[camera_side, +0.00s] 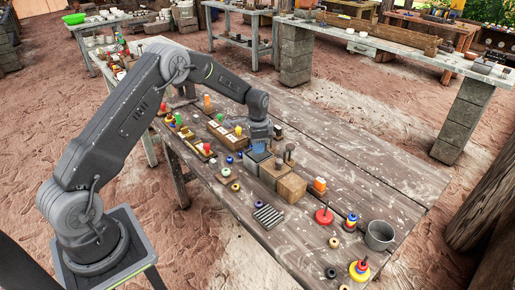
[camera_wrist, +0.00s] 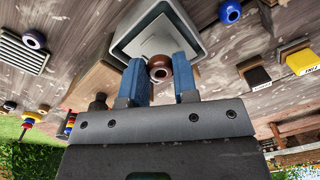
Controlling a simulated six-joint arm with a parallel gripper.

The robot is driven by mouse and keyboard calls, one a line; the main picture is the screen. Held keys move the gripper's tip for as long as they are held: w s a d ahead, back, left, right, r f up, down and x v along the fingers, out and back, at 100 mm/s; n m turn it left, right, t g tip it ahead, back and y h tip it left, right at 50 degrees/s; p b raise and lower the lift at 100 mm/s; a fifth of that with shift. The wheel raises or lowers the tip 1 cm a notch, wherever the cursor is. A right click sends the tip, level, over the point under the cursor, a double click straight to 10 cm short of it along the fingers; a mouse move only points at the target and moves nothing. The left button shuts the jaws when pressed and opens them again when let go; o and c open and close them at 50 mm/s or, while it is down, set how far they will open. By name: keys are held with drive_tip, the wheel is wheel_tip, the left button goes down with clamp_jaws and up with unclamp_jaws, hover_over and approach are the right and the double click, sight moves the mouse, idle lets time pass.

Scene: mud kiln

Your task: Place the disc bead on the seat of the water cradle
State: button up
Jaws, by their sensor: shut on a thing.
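My gripper (camera_wrist: 160,72) has its two blue fingers shut on a brown, round bead with a hole, the disc bead (camera_wrist: 159,66). The bead is hidden there. I cannot tell whether the bead touches the block.
Wooden blocks (camera_side: 291,187) stand right beside the grey block. A slatted grey piece (camera_side: 267,216) and loose beads (camera_side: 235,186) lie in front. The table's back right is clear.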

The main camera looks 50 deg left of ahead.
drive_tip(key=shift+f, duration=0.8)
drive_tip(key=o, duration=0.9)
drive_tip(key=shift+f, duration=0.15)
